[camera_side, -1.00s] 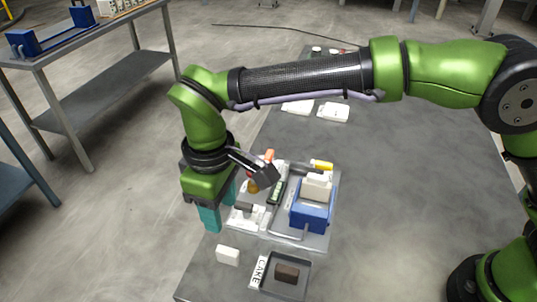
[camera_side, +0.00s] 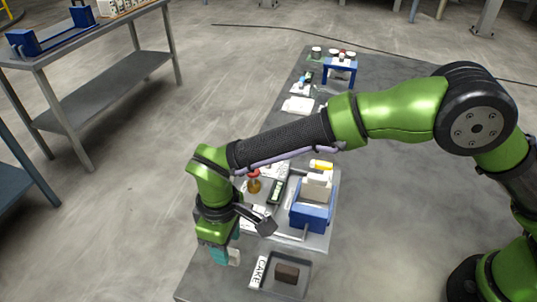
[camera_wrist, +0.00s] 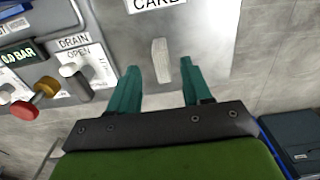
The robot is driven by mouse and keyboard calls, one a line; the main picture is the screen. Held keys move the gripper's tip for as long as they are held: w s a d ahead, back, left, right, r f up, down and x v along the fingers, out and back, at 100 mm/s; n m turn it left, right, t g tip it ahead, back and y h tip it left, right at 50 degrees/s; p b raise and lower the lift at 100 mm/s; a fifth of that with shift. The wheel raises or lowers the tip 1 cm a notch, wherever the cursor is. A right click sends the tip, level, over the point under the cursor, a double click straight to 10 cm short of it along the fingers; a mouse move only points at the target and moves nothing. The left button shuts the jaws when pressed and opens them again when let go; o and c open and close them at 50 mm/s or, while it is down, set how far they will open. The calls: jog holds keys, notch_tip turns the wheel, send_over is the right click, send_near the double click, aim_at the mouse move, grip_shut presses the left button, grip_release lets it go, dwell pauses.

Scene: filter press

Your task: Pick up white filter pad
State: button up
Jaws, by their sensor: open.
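The white filter pad (camera_wrist: 160,60) is a small pale block on the grey table in the wrist view, seen edge-on between the tips of my fingers with a gap on each side. In the side view the pad (camera_side: 235,257) shows just right of a teal finger and is partly hidden by my gripper. My gripper (camera_wrist: 160,72) is open and empty, pointing down. In the side view my gripper (camera_side: 222,257) is low at the table's near left edge; how far its tips are above the table is hard to tell.
A tray (camera_side: 304,290) labelled CAKE holds a dark brown block (camera_side: 287,273) to the right of the pad. Behind it stands a panel with a blue press (camera_side: 308,217) and a red-and-brass valve (camera_side: 254,181). The wrist view shows a drain lever (camera_wrist: 75,82) at left.

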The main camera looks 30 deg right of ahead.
notch_tip(320, 180, down, 4)
jog(key=shift+s+a, duration=0.1)
grip_shut()
dwell(0.4)
